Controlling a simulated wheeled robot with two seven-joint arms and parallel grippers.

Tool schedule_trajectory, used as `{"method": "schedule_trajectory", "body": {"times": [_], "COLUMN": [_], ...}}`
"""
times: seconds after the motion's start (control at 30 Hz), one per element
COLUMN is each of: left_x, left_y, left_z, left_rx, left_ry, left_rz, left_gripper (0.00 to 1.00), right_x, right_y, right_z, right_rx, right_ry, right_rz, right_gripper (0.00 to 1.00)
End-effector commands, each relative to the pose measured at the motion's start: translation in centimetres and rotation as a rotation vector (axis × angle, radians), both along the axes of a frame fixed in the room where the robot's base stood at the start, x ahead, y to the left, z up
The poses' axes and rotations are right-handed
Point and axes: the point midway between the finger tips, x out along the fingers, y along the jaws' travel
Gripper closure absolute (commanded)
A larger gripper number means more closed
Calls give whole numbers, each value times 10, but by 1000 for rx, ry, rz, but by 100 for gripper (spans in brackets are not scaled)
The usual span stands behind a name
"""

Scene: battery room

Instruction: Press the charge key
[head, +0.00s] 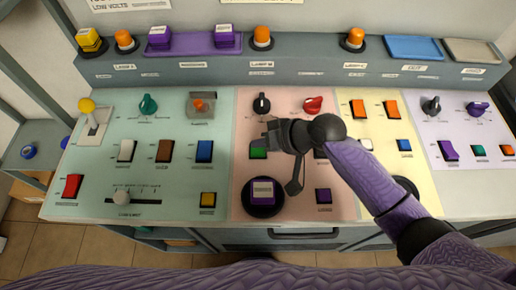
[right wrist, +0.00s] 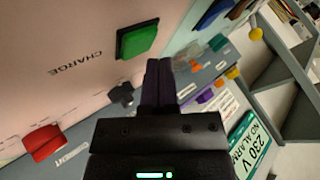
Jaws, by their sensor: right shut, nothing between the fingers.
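The charge key is a green square key (head: 258,153) on the pink panel, partly covered by my right gripper in the head view. In the right wrist view the green key (right wrist: 138,38) stands out of the pink face, with the word CHARGE printed beside it. My right gripper (head: 266,136) is shut and empty, in front of the pink panel at the key's upper edge in the head view. Its dark fingertips (right wrist: 158,66) appear just beside the key in the right wrist view; a gap seems to remain, but its depth is hard to judge. My left gripper is not in view.
A black knob (head: 262,103) and a red knob (head: 312,105) sit above the key. A round black base with a purple button (head: 263,191) lies below it, and a purple key (head: 324,196) to the lower right. A green panel (head: 100,150) with switches adjoins on the left.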

Motion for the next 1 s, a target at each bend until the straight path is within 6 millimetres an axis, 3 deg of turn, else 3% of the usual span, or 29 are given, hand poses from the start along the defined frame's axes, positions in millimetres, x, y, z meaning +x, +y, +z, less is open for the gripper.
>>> {"method": "schedule_trajectory", "body": {"times": [0.43, 1.0], "left_x": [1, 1], "left_y": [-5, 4], "left_z": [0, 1], "left_rx": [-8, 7], "left_ry": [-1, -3], "left_rz": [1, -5], "left_gripper": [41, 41], "right_x": [0, 0], "right_y": [0, 0], "right_z": [0, 0], "right_rx": [0, 0], "right_ry": [0, 0], "right_rz": [0, 0], "right_gripper": [100, 100]}}
